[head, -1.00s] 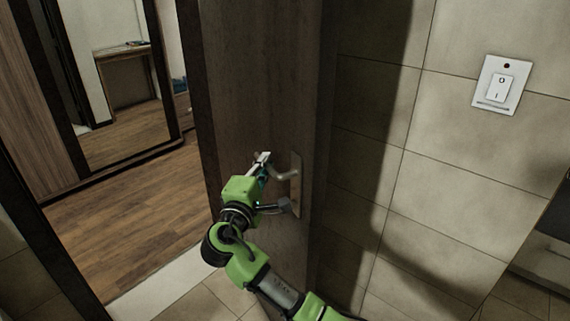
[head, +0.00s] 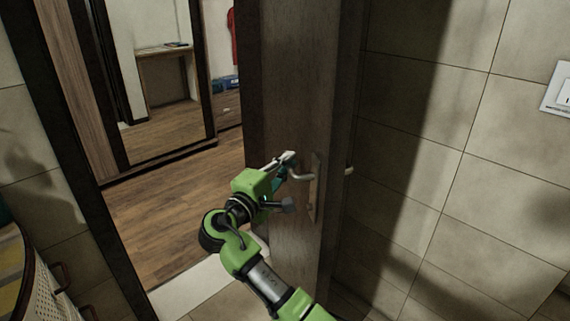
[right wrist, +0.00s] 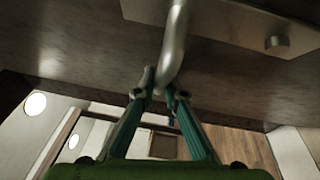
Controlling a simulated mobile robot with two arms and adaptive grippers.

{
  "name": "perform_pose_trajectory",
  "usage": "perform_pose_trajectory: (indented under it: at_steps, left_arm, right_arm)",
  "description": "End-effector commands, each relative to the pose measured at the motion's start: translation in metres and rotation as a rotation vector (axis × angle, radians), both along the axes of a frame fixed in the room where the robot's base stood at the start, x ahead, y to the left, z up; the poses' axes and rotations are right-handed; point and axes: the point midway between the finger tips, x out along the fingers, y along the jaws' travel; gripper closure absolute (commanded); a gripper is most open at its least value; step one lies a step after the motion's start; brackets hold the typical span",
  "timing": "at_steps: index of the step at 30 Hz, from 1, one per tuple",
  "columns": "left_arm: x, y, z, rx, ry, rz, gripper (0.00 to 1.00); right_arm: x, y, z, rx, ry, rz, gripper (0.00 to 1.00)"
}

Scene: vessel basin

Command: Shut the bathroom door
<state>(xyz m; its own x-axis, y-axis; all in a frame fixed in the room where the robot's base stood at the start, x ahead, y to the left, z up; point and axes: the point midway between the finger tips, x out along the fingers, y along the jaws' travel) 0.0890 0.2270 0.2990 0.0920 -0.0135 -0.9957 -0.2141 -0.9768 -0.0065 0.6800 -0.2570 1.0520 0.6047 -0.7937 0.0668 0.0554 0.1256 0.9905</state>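The bathroom door (head: 285,95) is dark brown wood and stands open, edge-on beside the tiled wall at right. Its metal lever handle (head: 303,177) sits on a long plate. My right gripper (head: 287,162) is at the handle's free end. In the right wrist view the handle (right wrist: 175,40) comes down between the two fingertips of my right gripper (right wrist: 164,92), which close on its bent end. Part of the handle's far-side lever (head: 348,170) shows past the door's edge. My left gripper is not in view.
The open doorway with a pale threshold (head: 205,290) leads to a room with a wooden floor (head: 170,200). A mirrored wardrobe (head: 155,90) stands beyond. A rounded basket (head: 40,275) is at lower left. A light switch (head: 560,90) is on the right wall.

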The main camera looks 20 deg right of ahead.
Motion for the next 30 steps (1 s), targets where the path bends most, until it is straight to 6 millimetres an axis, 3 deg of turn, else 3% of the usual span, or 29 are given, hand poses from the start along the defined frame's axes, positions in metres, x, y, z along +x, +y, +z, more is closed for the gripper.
perform_pose_trajectory:
  at_steps: [1,3,14,30]
  left_arm:
    - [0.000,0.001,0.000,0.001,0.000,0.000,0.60]
    - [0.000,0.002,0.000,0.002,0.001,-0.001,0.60]
    - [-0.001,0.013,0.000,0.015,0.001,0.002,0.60]
    - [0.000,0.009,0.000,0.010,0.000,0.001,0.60]
  right_arm:
    - [-0.001,-0.002,-0.002,0.001,0.005,-0.007,0.87]
    - [-0.001,-0.002,-0.002,0.000,0.005,-0.007,0.72]
    - [-0.002,0.001,-0.001,0.000,0.001,-0.001,0.72]
    - [-0.044,0.057,-0.007,0.000,0.004,-0.003,0.72]
